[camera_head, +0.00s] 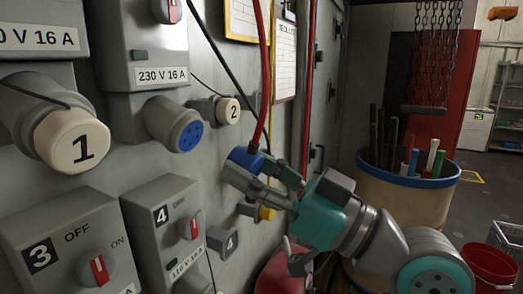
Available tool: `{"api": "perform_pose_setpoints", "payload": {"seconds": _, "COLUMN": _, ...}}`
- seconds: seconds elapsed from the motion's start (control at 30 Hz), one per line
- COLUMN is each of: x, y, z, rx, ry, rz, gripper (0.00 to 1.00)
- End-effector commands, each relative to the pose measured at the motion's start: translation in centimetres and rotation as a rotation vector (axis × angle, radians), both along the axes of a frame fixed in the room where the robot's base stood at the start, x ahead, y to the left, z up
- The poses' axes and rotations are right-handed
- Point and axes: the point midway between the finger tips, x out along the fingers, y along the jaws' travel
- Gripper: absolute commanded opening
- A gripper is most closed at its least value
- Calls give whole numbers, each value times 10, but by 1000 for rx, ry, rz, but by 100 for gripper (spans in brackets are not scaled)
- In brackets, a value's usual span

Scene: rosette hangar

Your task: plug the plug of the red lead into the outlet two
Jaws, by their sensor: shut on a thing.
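A blue plug (243,158) hangs at the end of the red lead (266,75), which runs up out of view. My gripper (256,177) is shut on the plug and holds it off the panel. The blue-faced outlet (188,136) sits below a box marked 230 V 16 A, left of the plug, with its round face uncovered. A cap marked 2 (233,111) stands beside it to the right, so this appears to be outlet two. The plug is apart from the outlet, to its right and slightly lower. My fingers partly hide the plug's lower side.
Outlet one is closed by a cap marked 1 (74,140) at left. Switch boxes 3 (70,245) and 4 (165,225) jut out below. A yellow part (266,212) is under my gripper. A drum (405,190) stands behind my arm; a red bucket (490,265) is at right.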

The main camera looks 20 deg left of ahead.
Motion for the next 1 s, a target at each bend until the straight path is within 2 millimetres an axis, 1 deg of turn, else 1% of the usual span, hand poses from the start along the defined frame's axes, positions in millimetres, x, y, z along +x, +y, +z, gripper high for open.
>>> {"api": "perform_pose_setpoints", "payload": {"seconds": 0.07, "x": -5, "y": 0, "z": 0, "rx": 5, "ry": 0, "rz": 2, "gripper": 0}}
{"api": "perform_pose_setpoints", "payload": {"seconds": 0.17, "x": -7, "y": 2, "z": 1, "rx": 6, "ry": 0, "rz": 3, "gripper": 0}}
{"api": "perform_pose_setpoints", "payload": {"seconds": 0.7, "x": -3, "y": 41, "z": 15, "rx": 6, "ry": 0, "rz": 4, "gripper": 0}}
{"api": "perform_pose_setpoints", "payload": {"seconds": 1.0, "x": -2, "y": 52, "z": 19, "rx": 6, "ry": 0, "rz": 3, "gripper": 0}}
